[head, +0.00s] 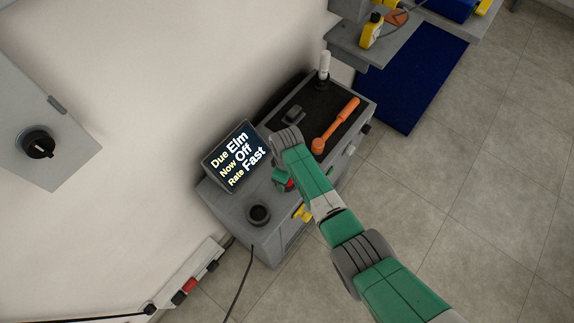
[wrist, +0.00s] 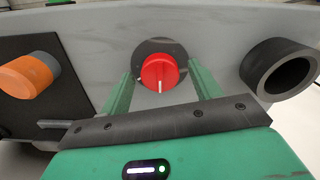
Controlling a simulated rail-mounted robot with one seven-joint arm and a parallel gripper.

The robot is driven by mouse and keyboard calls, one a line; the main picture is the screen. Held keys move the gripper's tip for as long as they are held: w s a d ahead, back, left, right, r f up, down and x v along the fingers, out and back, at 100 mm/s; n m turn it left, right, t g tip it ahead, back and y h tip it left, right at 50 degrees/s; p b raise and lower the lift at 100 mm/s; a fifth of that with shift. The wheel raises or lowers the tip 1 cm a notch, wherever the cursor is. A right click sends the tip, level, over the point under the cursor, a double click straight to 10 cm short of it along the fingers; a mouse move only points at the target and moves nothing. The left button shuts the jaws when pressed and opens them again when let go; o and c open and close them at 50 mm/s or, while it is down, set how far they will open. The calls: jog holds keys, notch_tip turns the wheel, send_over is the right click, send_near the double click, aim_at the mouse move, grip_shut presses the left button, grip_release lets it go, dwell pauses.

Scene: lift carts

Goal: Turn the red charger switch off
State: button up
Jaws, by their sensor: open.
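A round red switch knob (wrist: 160,72) with a white pointer line sits on a dark round plate on the grey cabinet face. Its line points down in the wrist view. In the head view the red knob (head: 291,184) shows partly beside my green wrist. My gripper (wrist: 161,69) is open, with one green finger on each side of the knob. I cannot tell whether the fingers touch it. In the head view my gripper (head: 283,181) is over the cabinet top, mostly hidden by my arm.
An orange knob (wrist: 28,76) lies left and a black ring (wrist: 280,67) right. The grey cabinet (head: 233,203) carries a display (head: 235,156), a black cup-like ring (head: 259,214) and an orange-handled tool (head: 335,126). A strip with red and black parts (head: 188,286) is at lower left.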

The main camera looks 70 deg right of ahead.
notch_tip(320, 180, up, 8)
jog(key=shift+f+p, duration=0.1)
jog(key=shift+p, duration=1.15)
